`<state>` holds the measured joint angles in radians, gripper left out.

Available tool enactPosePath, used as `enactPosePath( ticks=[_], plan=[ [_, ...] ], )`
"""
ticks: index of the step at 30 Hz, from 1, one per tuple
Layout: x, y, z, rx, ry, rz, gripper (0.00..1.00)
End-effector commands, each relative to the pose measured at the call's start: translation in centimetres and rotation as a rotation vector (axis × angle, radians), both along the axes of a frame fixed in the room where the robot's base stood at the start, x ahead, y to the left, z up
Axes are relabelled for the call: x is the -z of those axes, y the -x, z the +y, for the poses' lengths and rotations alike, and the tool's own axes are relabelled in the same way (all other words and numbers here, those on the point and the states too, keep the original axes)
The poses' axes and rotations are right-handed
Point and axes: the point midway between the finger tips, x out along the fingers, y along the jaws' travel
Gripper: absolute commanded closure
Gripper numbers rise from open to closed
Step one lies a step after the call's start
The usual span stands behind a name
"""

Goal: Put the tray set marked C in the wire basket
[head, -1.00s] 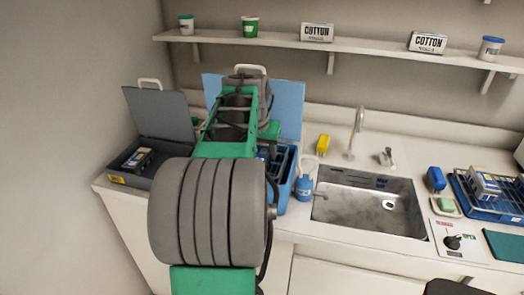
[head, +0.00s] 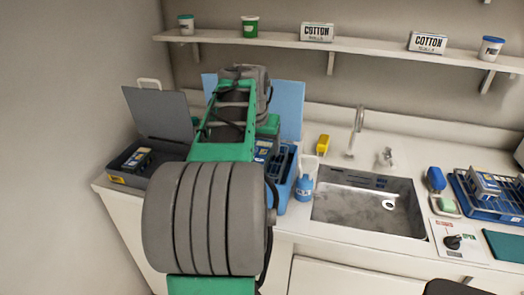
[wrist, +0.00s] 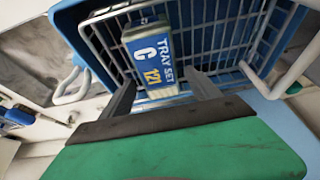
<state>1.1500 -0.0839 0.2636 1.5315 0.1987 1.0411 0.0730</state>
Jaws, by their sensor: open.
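The tray set marked C (wrist: 152,58) shows in the wrist view, a grey block with a blue label reading "TRAY SET C 121". It lies tilted within the wire basket (wrist: 222,38), which has a blue surround. My gripper (wrist: 161,82) is open. Its two fingers stand apart near the lower end of the tray set; I cannot tell whether either touches it. In the head view my arm hides the gripper and much of the blue case (head: 284,187).
A dark open case (head: 165,116) with a tray set inside stands to the left. A blue rack (head: 497,212) with another tray set is at the far right. A shelf (head: 350,44) runs above.

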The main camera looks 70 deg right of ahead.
Motion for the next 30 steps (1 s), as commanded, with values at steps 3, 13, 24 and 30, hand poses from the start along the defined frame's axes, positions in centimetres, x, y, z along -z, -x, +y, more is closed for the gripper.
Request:
enactPosePath(
  ticks=[3, 13, 24, 30],
  plan=[
    [-3.2, 0.1, 1.1, -0.001, 0.006, -0.003, 0.28],
    [-8.8, 0.5, 3.6, 0.0, 0.001, 0.0, 0.28],
    [-3.4, -10.4, 16.0, -0.438, -0.029, 0.051, 0.28],
    [5.6, -14.7, 36.5, -1.04, -0.068, 0.1, 0.28]
  ],
)
